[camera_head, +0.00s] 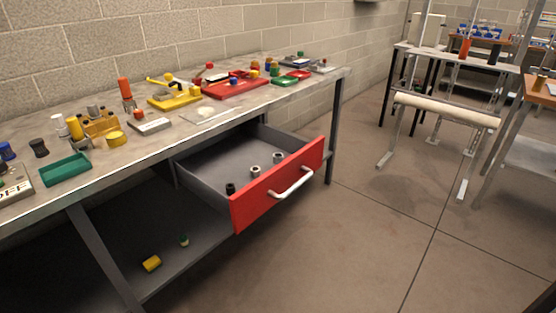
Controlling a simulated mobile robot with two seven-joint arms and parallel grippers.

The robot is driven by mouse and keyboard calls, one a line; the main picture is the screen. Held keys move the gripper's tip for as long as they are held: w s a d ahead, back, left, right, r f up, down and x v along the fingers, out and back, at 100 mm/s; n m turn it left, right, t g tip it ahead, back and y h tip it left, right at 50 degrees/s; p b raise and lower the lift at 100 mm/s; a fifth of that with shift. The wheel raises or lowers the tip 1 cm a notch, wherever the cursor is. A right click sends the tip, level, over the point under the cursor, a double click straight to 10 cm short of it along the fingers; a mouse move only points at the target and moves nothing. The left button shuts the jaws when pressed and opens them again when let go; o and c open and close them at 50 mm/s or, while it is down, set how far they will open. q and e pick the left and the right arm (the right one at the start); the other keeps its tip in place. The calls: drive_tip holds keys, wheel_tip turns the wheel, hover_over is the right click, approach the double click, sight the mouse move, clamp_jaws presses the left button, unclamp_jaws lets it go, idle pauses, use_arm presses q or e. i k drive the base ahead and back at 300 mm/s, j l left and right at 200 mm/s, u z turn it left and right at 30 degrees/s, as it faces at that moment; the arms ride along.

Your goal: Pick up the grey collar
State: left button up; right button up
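A red-fronted drawer (240,212) stands pulled out under the workbench. Several small ring-like pieces are inside it. A pale ring (255,171) with a dark opening sits near the middle, close to the front panel. A second pale ring (278,158) sits farther back to the right. A black one (230,188) stands at the near left. The pale ones look whitish to light grey; at this size I cannot tell which is the grey collar. Neither of my grippers is in view.
The workbench top (205,125) holds trays, bottles and small parts. A yellow piece (151,263) and a small green-topped piece (184,240) lie on the lower shelf (200,262). The drawer's white handle (292,183) sticks out in front. The floor (370,225) right of the drawer is clear.

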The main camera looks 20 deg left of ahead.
sight(277, 158)
drive_tip(key=i+l+u, duration=0.6)
drive_tip(key=i, duration=0.25)
